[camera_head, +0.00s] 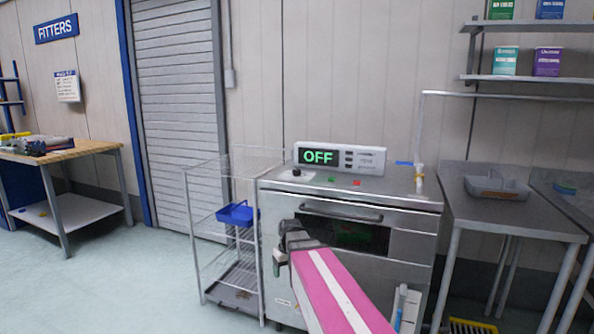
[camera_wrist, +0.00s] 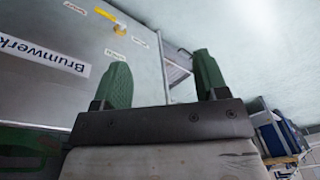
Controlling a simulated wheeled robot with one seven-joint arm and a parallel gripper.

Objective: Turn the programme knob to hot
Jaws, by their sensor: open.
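The grey metal machine (camera_head: 415,240) stands in the middle of the head view, with a green-lit display (camera_head: 319,157) on top reading OFF. A small round dark-and-white part (camera_head: 296,172) sits on its top at the left; I cannot tell whether it is the programme knob, and no hot mark is readable. My gripper (camera_head: 278,262) is in front of the machine's left front, below its top. In the wrist view my gripper (camera_wrist: 163,80) has two green fingers spread wide with nothing between them. Beside them is a grey panel (camera_wrist: 120,55) with an upside-down Brumwerk label.
A wire rack (camera_head: 195,245) with a blue bin (camera_head: 238,214) stands close on the machine's left. A metal table (camera_head: 500,215) with a grey tray (camera_head: 497,187) is on its right. Red and green pieces lie on the machine's top. The floor at left is clear.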

